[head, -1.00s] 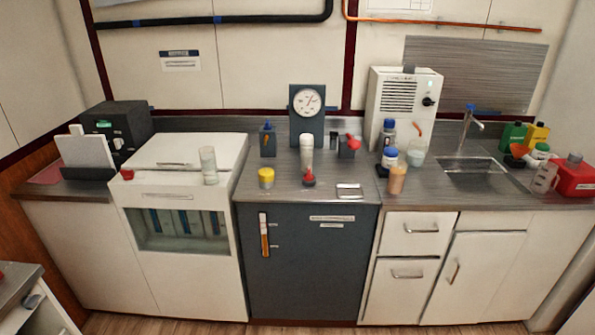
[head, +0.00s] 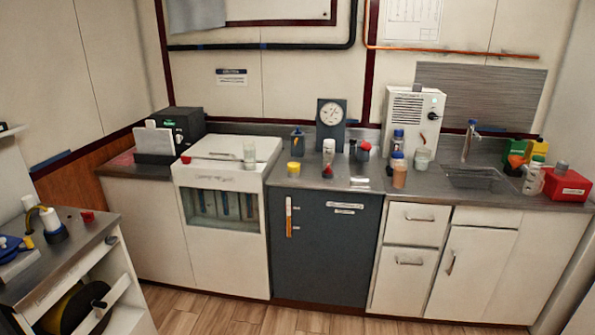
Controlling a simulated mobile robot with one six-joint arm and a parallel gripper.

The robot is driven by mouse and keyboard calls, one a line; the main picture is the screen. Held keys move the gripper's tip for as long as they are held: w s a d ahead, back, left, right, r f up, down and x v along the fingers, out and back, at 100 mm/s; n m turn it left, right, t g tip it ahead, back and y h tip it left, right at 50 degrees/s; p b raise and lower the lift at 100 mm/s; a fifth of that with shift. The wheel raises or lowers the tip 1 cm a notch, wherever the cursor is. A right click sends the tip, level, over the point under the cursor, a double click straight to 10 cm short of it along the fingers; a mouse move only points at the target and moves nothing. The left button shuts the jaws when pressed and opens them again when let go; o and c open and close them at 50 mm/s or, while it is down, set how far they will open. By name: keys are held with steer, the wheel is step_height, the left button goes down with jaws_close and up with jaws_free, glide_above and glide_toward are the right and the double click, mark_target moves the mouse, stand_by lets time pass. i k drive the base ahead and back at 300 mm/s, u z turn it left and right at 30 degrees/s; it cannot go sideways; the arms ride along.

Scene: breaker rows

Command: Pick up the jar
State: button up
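Several small containers stand on the counter in the head view, and I cannot tell for sure which is the jar. A short container with a yellow top (head: 294,168) stands at the left of the dark cabinet's top. A squat clear vessel with pale contents (head: 422,160) stands in front of the white box unit. Beside it are a blue-capped bottle (head: 398,141) and an orange-brown container (head: 399,175). My gripper is not in view.
A side bench (head: 95,240) with small items and a reel juts in at the lower left. The wooden floor (head: 230,318) before the cabinets looks clear. A sink (head: 475,180) and a red box (head: 567,186) are at the right. A dial gauge (head: 331,125) stands behind.

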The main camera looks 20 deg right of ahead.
mark_target(328, 161)
steer(key=z, duration=0.05)
steer(key=k, duration=0.35)
steer(key=u, duration=0.65)
steer(key=i, duration=1.65)
steer(key=z, duration=0.3)
